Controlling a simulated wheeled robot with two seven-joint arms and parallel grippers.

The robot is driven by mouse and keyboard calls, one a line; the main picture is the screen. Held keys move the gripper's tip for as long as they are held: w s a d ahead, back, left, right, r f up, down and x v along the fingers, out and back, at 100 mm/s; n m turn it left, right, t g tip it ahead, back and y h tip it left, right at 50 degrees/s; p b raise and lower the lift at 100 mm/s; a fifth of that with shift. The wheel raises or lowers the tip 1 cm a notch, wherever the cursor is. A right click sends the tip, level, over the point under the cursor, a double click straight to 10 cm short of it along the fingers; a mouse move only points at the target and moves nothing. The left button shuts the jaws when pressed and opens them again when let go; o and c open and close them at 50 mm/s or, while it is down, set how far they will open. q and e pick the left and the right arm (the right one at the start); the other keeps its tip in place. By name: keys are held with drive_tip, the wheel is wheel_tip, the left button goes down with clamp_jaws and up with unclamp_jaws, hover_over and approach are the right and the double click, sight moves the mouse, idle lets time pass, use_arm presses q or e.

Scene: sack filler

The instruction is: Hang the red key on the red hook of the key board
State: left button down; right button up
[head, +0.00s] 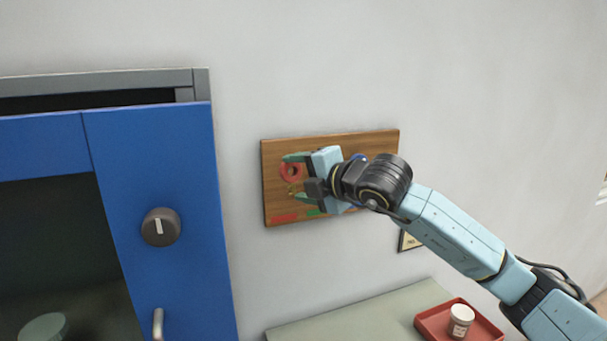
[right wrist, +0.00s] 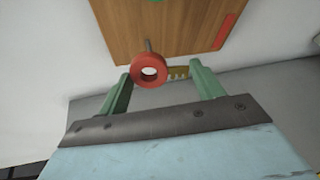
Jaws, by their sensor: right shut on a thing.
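The red key has a red ring head (head: 291,170) and a toothed brass end (right wrist: 178,72). My right gripper (head: 298,178) is shut on it lengthwise, with one finger at the ring and the other at the brass end. The ring also shows in the right wrist view (right wrist: 150,70). The wooden key board (head: 275,195) hangs on the wall just beyond. A thin metal hook (right wrist: 149,45) stands out from it and meets the ring's edge in the picture; I cannot tell whether it passes through the hole. My left gripper is not in view.
A red label (head: 285,217) and a green label (head: 313,212) are on the board's lower edge. A blue ring-like piece (head: 358,157) shows partly behind my wrist. A blue cabinet (head: 160,190) stands left. A red tray (head: 435,322) with a white jar (head: 461,320) is below right.

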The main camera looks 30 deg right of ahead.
sight(296, 176)
drive_tip(key=shift+w+d+r+p, duration=0.1)
drive_tip(key=shift+w+d+p, duration=0.05)
drive_tip(key=shift+w+p, duration=0.35)
drive_tip(key=shift+w+d+p, duration=0.1)
drive_tip(key=shift+w+p, duration=0.25)
drive_tip(key=shift+w, duration=0.1)
drive_tip(key=shift+w+d+f+b, duration=0.1)
drive_tip(key=shift+w+f+b, duration=0.35)
drive_tip(key=shift+f+b, duration=0.45)
drive_tip(key=shift+r+b, duration=0.1)
drive_tip(key=shift+b, duration=0.3)
drive_tip(key=shift+w, duration=0.1)
drive_tip(key=o, duration=1.1)
drive_tip(key=shift+c, duration=0.2)
